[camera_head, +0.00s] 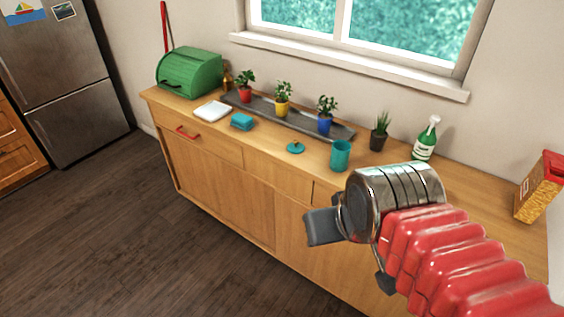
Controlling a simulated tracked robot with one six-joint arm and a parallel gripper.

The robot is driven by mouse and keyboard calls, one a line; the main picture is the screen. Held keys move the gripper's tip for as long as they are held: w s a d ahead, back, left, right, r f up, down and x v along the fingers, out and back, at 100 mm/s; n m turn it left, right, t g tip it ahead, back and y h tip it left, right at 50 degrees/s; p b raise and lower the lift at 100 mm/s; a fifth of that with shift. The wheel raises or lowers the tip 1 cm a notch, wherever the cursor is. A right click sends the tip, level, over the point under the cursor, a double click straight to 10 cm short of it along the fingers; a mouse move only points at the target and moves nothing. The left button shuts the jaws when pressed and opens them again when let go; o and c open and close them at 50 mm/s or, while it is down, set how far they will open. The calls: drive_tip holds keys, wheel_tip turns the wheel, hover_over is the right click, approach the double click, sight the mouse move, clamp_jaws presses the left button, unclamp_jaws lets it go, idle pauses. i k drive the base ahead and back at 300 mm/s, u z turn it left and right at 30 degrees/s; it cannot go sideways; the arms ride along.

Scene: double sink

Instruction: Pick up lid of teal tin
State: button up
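The teal lid (295,148) lies flat on the wooden counter, with a small knob on top. The teal tin (340,156) stands upright just to its right, apart from it, with its top uncovered. My gripper (352,256) is in the right foreground, in front of the counter and nearer to me than the lid and tin. Its two dark fingers are spread apart, and nothing shows between them. My metal wrist and red arm hide part of the counter's right side.
Potted plants stand on a dark tray (262,105) behind the lid. A teal sponge-like block (241,122) and a white dish (212,111) lie to the left. A green bread box (189,72), a green bottle (426,139) and a yellow-red box (540,187) stand farther out.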

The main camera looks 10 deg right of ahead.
sight(295, 147)
drive_tip(key=u, duration=0.3)
drive_tip(key=k, duration=0.75)
drive_tip(key=u, duration=0.25)
drive_tip(key=i, duration=2.05)
